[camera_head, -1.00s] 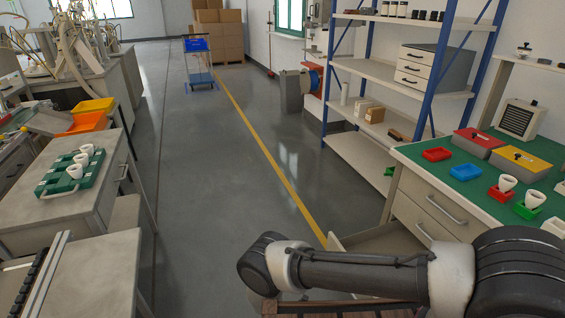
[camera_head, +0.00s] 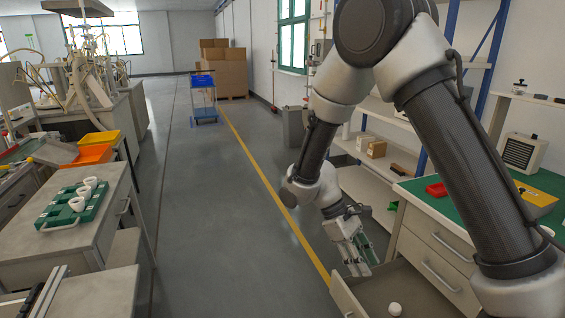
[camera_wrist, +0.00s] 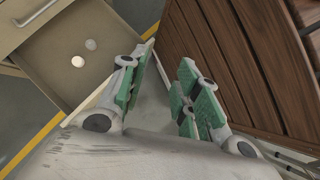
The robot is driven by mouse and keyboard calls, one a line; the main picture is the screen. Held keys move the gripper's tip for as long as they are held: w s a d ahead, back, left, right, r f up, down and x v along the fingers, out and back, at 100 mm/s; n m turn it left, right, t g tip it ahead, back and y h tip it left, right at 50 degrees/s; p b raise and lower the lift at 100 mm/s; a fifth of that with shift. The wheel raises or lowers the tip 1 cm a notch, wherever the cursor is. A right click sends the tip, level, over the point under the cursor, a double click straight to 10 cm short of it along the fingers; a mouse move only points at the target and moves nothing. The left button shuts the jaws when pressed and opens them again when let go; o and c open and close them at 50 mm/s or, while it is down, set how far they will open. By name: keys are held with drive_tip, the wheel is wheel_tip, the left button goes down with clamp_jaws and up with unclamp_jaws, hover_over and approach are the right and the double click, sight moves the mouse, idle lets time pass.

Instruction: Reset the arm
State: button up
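My arm is raised in front of the body in the head view, bent at the elbow with its end hanging down. My gripper (camera_head: 358,250) points downward beside the open drawer (camera_head: 347,299) of the right bench. In the wrist view my gripper (camera_wrist: 160,95) shows two green-padded fingers spread apart, with nothing between them. The drawer (camera_wrist: 48,88) lies left of the fingers there and holds two small round pale things, one white (camera_wrist: 77,62) and one greyer (camera_wrist: 91,44). In the head view one white round thing (camera_head: 395,309) shows in it.
The right bench (camera_head: 436,204) has a green top, partly hidden by my arm. Shelving (camera_head: 372,184) stands behind the arm. At left, a table (camera_head: 88,233) bears a green tray (camera_head: 50,215) with white cups. The aisle with its yellow line (camera_head: 262,175) is clear, a blue cart (camera_head: 203,98) farther back.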

drive_tip(key=s+d+r+m+t+y, duration=0.2)
drive_tip(key=s+d+r+m+t, duration=0.1)
drive_tip(key=r, duration=0.6)
drive_tip(key=s+d+r+m+t+y, duration=0.2)
drive_tip(key=s+d+r, duration=0.3)
drive_tip(key=d+r, duration=0.3)
drive_tip(key=s+d+r+m+t+y, duration=0.2)
drive_tip(key=s+d+r+m+t, duration=0.2)
drive_tip(key=r, duration=0.5)
drive_tip(key=shift+s+d+r+m, duration=0.35)
drive_tip(key=shift+d+m, duration=0.25)
drive_tip(key=shift+d, duration=0.1)
